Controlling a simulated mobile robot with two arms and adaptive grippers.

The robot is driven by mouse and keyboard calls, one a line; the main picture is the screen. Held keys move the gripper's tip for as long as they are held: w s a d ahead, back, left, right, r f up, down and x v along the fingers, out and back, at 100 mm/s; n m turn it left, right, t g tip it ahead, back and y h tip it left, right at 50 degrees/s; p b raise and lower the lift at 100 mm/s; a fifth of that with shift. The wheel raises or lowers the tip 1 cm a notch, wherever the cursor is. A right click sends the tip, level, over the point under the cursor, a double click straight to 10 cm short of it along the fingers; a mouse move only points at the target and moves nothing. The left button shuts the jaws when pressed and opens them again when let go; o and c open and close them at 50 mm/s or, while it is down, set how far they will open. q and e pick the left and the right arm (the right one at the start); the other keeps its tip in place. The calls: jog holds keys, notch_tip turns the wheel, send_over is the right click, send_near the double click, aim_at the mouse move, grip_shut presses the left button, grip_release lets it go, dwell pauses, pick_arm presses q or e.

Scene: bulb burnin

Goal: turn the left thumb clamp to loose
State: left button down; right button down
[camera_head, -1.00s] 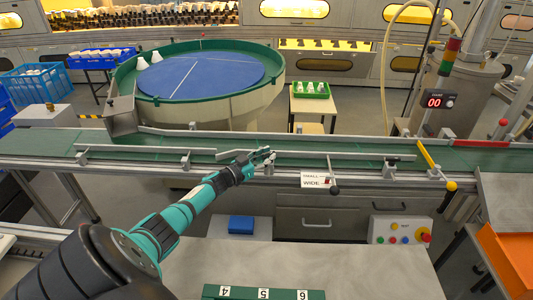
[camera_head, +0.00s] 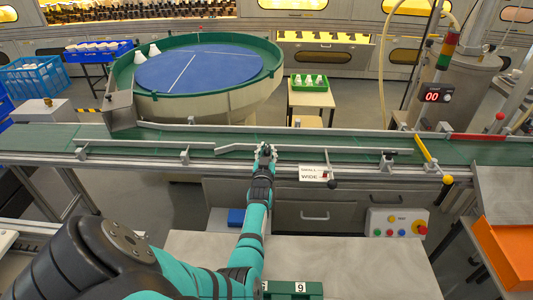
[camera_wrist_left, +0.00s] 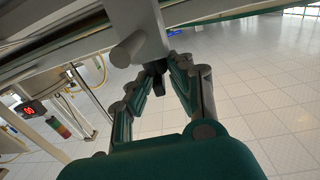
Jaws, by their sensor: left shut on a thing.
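My left gripper (camera_head: 265,152) reaches the front edge of the conveyor (camera_head: 340,141), at the near guide rail. In the left wrist view my left gripper (camera_wrist_left: 160,78) has its two fingers closed on a small dark thumb clamp (camera_wrist_left: 156,68). The clamp sits under a grey bracket block (camera_wrist_left: 148,30). Its turned position cannot be told, as the fingers cover part of it. In the head view my gripper hides the clamp. My right gripper is in neither view.
A sign with SMALL and WIDE (camera_head: 312,172) and a black-knobbed lever (camera_head: 331,183) stand just right of my gripper. Guide rail brackets (camera_head: 184,154) line the conveyor. A yellow-knobbed lever (camera_head: 447,180) is farther right. A button panel (camera_head: 397,223) sits on the bench below.

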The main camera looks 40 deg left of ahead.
aim_at(267, 150)
pick_arm(q)
jog(key=shift+n+g+y, duration=0.4)
jog(key=shift+y, duration=0.1)
jog(key=c, duration=1.1)
grip_release()
jog(key=shift+c, duration=0.2)
notch_tip(267, 150, up, 10)
jog(key=shift+d, duration=0.1)
